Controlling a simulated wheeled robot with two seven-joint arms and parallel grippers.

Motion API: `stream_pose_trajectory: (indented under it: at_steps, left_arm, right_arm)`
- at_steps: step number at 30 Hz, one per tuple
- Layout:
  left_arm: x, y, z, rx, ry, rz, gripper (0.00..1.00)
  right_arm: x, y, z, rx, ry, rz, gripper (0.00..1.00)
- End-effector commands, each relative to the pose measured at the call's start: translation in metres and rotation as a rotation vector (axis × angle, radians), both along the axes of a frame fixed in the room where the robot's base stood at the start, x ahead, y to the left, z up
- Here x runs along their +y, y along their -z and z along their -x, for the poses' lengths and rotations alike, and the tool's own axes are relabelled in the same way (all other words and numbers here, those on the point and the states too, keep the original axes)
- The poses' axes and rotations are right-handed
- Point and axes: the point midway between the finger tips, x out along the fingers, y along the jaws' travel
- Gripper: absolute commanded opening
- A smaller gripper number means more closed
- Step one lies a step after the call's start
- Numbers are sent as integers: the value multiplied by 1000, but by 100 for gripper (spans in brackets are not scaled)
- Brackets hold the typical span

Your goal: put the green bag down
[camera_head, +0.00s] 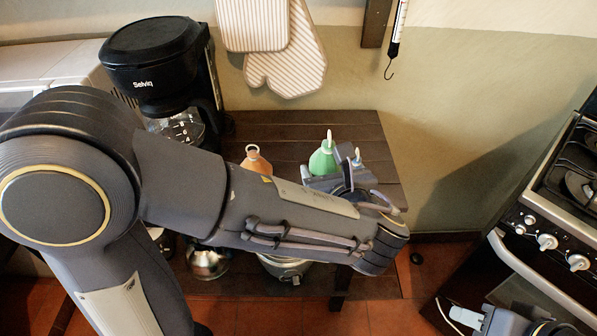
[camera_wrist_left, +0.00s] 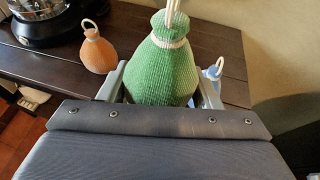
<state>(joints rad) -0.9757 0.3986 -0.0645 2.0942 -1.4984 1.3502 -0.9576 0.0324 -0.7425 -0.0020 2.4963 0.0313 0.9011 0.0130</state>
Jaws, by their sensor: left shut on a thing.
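The green bag (camera_head: 322,162) is a knitted, pear-shaped bag with a pale band and a loop at its top. My left gripper (camera_head: 332,174) is shut on it over the right part of the dark wooden shelf table (camera_head: 290,125). In the left wrist view the green bag (camera_wrist_left: 163,65) stands upright between the two grey fingers (camera_wrist_left: 160,88). Its base is hidden, so I cannot tell whether it touches the tabletop. My right gripper (camera_head: 480,318) is low at the bottom right, partly cut off, away from the table; its jaws are unclear.
An orange bag (camera_head: 256,161) stands left of the green one. A small blue bag (camera_wrist_left: 213,73) is close on the right. A black coffee maker (camera_head: 160,65) stands at the left. Metal pots (camera_head: 207,262) sit below. A stove (camera_head: 560,215) is at the right.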

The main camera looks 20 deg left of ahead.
Motion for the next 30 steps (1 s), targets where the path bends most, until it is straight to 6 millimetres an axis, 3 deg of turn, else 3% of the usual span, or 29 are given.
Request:
stream_pose_trajectory:
  at_steps: [8,12,23,27,30]
  left_arm:
    - [47,33,-55,3,-7,-3,26]
    - [59,62,-71,4,-3,-4,26]
    - [75,92,-92,1,-2,-2,26]
    - [75,114,-92,3,-1,-3,26]
    - [74,120,-92,0,-1,-2,26]
  right_arm:
    - [0,5,0,0,0,0,36]
    - [0,12,0,0,0,0,36]
    - [0,18,0,0,0,0,36]
    - [0,23,0,0,0,0,36]
    - [0,24,0,0,0,0,36]
